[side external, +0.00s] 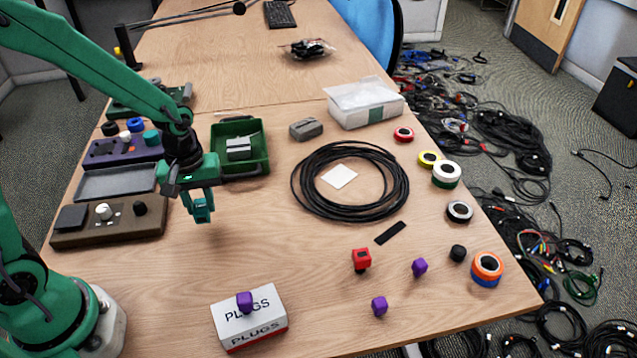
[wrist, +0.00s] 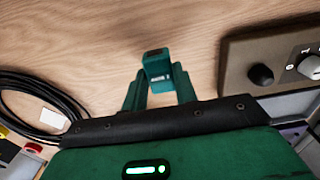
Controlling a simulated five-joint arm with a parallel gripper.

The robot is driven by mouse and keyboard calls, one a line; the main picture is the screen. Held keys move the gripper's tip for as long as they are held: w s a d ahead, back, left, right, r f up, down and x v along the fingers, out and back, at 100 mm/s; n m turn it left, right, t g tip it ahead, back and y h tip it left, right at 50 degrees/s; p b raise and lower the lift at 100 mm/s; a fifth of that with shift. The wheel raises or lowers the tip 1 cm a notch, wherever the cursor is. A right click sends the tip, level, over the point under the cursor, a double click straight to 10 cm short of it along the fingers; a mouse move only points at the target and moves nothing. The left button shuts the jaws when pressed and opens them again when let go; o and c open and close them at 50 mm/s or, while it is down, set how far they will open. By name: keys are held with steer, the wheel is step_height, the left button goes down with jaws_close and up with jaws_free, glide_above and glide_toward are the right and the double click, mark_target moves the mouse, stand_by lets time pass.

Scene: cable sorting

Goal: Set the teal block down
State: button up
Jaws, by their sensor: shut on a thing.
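My gripper (side external: 200,209) is over bare table, left of the black cable coil, pointing down. It is shut on the teal block (side external: 201,212), which sits between the fingertips above the wood, with a faint shadow below. In the wrist view the teal block (wrist: 157,66) shows at the ends of the two green fingers, with bare wood beyond it. The fingers hide part of the block in the side view.
A brown control box (side external: 110,219) with knobs lies left of my gripper. A green tray (side external: 262,150) stands behind it. The black cable coil (side external: 398,190) lies to the right. A white PLUGS box (side external: 262,318) with a purple block (side external: 244,301) on top is in front.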

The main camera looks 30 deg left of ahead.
mark_target(201, 206)
steer(key=shift+f, duration=1.9)
steer(key=shift+f, duration=0.15)
steer(key=o, duration=1)
steer(key=shift+c, duration=0.2)
steer(key=shift+r, duration=0.2)
steer(key=shift+r, duration=6)
